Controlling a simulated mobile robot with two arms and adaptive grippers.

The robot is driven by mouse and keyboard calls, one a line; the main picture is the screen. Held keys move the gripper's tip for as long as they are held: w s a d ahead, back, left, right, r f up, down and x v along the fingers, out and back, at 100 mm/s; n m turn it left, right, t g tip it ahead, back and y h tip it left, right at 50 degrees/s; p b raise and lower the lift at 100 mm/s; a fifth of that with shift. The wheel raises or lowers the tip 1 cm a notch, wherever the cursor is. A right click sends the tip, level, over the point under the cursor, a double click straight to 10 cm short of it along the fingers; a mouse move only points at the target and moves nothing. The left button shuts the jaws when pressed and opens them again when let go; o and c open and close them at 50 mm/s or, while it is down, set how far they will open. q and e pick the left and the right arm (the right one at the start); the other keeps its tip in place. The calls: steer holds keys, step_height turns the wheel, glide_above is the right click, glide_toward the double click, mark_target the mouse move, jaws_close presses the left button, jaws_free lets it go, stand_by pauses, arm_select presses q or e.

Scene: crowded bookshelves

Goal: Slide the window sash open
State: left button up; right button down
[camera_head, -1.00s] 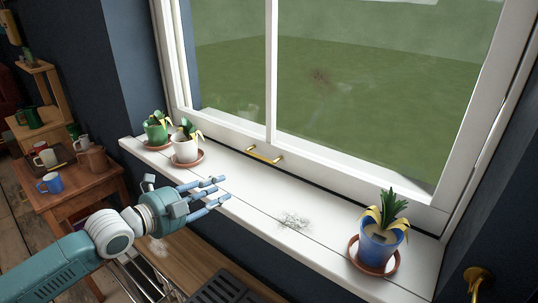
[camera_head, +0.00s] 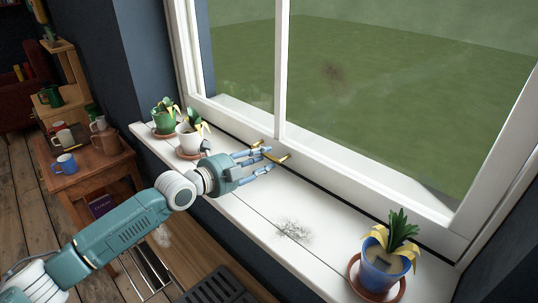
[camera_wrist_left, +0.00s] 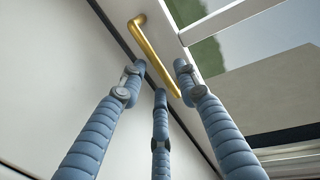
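The white window sash (camera_head: 340,160) stands above the sill, with a brass handle (camera_head: 270,155) on its bottom rail. The handle also shows in the left wrist view (camera_wrist_left: 155,55). My left gripper (camera_head: 266,164) is at the handle, its blue fingers spread and pointing toward it. In the left wrist view the fingers (camera_wrist_left: 162,80) are apart, with the handle between and just beyond the tips; I cannot tell whether any finger touches it. My right gripper is not in view.
A green pot (camera_head: 165,117) and a white pot (camera_head: 190,138) stand on saucers at the sill's left. A blue pot (camera_head: 382,262) stands at the right end. The sill (camera_head: 335,240) between them is mostly clear, with a dark smudge. A mug table (camera_head: 95,170) is at left.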

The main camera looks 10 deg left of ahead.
arm_select(q)
steer(key=shift+x, duration=0.85)
steer(key=shift+w+d+f, duration=0.15)
steer(key=shift+w+d, duration=0.2)
steer(key=shift+w, duration=0.15)
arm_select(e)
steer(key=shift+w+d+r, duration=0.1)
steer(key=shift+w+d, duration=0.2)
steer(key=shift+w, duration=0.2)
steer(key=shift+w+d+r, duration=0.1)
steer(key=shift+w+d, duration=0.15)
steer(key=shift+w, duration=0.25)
arm_select(q)
steer(key=shift+c, duration=0.5)
jaws_close()
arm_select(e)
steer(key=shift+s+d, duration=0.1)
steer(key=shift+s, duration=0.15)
